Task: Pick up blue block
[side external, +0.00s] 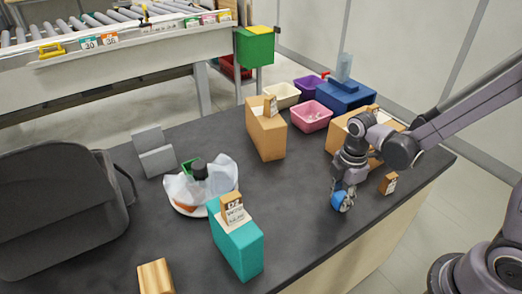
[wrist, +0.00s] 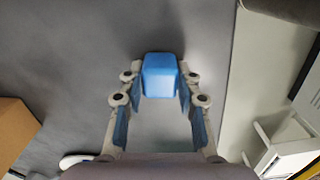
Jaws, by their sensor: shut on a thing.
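The blue block (wrist: 159,76) is a small cube with rounded edges, seen in the wrist view between the tips of my gripper (wrist: 158,92). The two fingers with blue inner pads press on its left and right sides. In the side external view my gripper (side external: 342,203) points down over the dark table near its right front edge. Blue shows at its tips there, but I cannot separate the block from the blue pads. The gap between block and table is hard to judge.
A small brown box (side external: 389,184) stands right of my gripper, and a larger cardboard box (side external: 343,139) behind it. A teal box (side external: 236,246), a white crumpled bag (side external: 212,183) and a tall cardboard box (side external: 266,133) stand to the left. The table (side external: 300,200) between is clear.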

